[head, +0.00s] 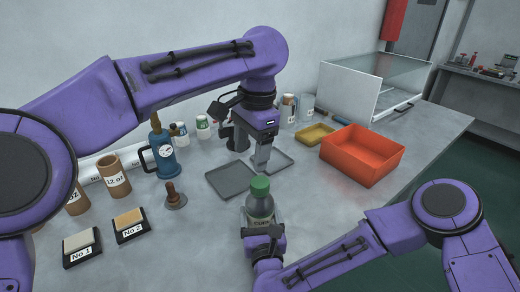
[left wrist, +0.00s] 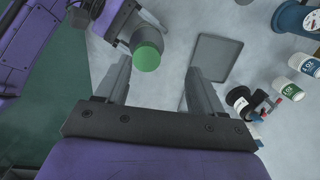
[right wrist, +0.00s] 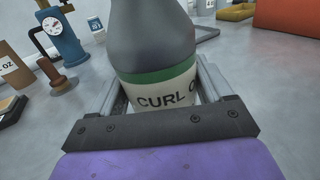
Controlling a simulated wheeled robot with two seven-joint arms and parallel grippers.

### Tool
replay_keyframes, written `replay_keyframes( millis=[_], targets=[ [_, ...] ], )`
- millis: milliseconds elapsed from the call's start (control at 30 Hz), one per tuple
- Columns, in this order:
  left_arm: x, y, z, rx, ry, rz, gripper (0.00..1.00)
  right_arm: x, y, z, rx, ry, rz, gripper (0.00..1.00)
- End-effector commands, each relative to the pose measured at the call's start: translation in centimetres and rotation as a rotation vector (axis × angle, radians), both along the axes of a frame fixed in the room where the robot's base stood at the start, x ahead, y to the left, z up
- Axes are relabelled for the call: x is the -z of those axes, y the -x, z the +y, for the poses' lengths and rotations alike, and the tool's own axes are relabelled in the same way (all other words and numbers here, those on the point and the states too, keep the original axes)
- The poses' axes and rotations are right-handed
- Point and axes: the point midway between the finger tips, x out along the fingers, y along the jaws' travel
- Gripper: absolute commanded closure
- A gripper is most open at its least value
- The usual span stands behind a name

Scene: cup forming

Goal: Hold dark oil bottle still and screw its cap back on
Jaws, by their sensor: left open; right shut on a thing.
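The dark oil bottle (head: 261,205) stands upright in front of the table, with a green cap (head: 260,186) sitting on its top. My right gripper (head: 262,228) is shut around its lower body; the right wrist view shows the bottle (right wrist: 155,45) between both fingers, its "CURL" label facing me and its top cut off. My left gripper (head: 262,168) is open and empty, pointing down above and behind the cap. In the left wrist view the cap (left wrist: 146,58) shows near the left finger, inside the gap. I cannot tell how tightly the cap sits.
Grey trays (head: 232,180) lie behind the bottle. An orange bin (head: 362,155) and a yellow tray (head: 315,135) stand right. A blue pot with a gauge (head: 163,155), a tamper (head: 175,197), brown cups (head: 113,178) and labelled blocks (head: 130,226) stand left.

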Motion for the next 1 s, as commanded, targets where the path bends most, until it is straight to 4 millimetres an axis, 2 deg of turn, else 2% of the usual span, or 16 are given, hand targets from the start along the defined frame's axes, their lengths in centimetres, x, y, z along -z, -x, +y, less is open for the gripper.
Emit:
replay_keyframes(
  millis=[100,200,300,433,767,867,1000],
  targets=[
    [0.1,0.1,-1.1,-0.355,0.066,-0.02,0.32,0.0,0.0,0.0,0.0,0.0,0.001,1.0],
    [0.1,0.1,-1.7,-0.584,0.097,-0.026,0.32,0.0,0.0,0.0,0.0,0.0,0.001,1.0],
    [0.1,0.0,-1.9,-0.724,0.107,-0.033,0.32,0.0,0.0,0.0,0.0,0.0,0.001,1.0],
    [0.1,0.0,-1.9,-0.79,0.106,-0.037,0.32,0.0,0.0,0.0,0.0,0.0,0.001,1.0],
    [0.4,0.1,-1.9,-0.791,0.104,-0.037,0.32,0.1,0.0,0.0,0.0,0.0,0.001,1.0],
    [1.5,0.0,-1.9,-0.791,0.103,-0.034,0.32,0.1,0.0,0.0,0.0,0.0,0.001,1.0],
    [3.9,0.0,-1.8,-0.79,0.102,-0.034,0.32,0.1,0.0,0.0,0.0,0.0,0.001,1.0]
  ],
)
